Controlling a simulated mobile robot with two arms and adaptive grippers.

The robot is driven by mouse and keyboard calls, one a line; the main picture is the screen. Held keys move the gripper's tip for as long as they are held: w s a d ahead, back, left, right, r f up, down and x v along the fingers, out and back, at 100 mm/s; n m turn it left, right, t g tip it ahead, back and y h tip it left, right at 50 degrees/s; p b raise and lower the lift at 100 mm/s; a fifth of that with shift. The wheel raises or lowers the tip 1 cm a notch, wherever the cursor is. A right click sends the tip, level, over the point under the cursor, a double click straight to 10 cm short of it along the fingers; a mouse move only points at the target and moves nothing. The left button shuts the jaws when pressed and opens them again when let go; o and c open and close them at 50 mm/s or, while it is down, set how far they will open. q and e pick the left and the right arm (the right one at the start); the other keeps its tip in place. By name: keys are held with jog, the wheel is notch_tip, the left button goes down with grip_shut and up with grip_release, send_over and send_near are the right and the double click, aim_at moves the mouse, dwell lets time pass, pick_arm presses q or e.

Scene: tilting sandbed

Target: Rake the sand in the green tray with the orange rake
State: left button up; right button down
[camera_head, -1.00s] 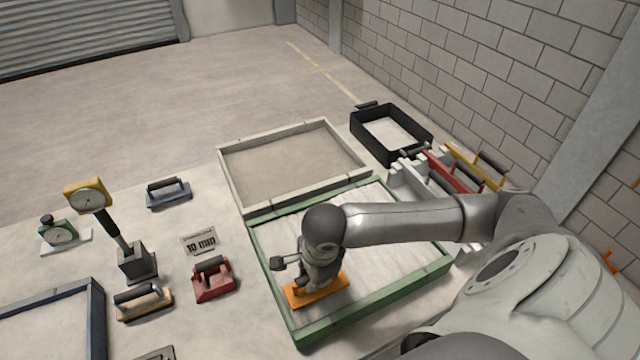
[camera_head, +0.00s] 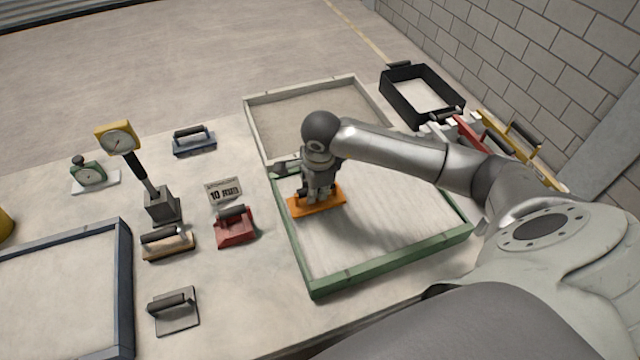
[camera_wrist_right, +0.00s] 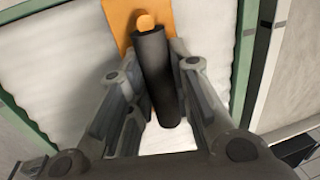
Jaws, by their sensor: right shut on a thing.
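The green tray (camera_head: 385,265) holds pale sand (camera_head: 375,220) with faint lines on its surface. The orange rake (camera_head: 318,203) is at the tray's left side, over the sand; I cannot tell whether it touches. My right gripper (camera_head: 318,190) is shut on the rake's handle from above. In the right wrist view the dark handle (camera_wrist_right: 157,80) lies between the fingers, with the orange plate (camera_wrist_right: 120,20) beyond it. My left gripper is not in view.
A grey-framed sand tray (camera_head: 350,82) adjoins at the back. A black bin (camera_head: 400,105) stands back right, with a rack of tools (camera_head: 490,140) nearby. Left are a red tool (camera_head: 235,228), a card (camera_head: 224,191), a dial gauge (camera_head: 118,138) and a blue-framed tray (camera_head: 124,290).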

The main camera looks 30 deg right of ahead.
jog(key=w, duration=0.2)
jog(key=w+d+b, duration=0.1)
jog(key=w, duration=0.1)
jog(key=w+b, duration=0.1)
jog(key=w, duration=0.2)
jog(key=shift+w+d, duration=0.1)
jog(key=shift+d, duration=0.25)
notch_tip(320, 180, up, 6)
jog(key=p, duration=0.3)
jog(key=shift+w+p, duration=0.2)
jog(key=shift+p, duration=0.1)
notch_tip(320, 180, up, 4)
jog(key=shift+r+p, duration=0.1)
jog(key=shift+p, duration=0.85)
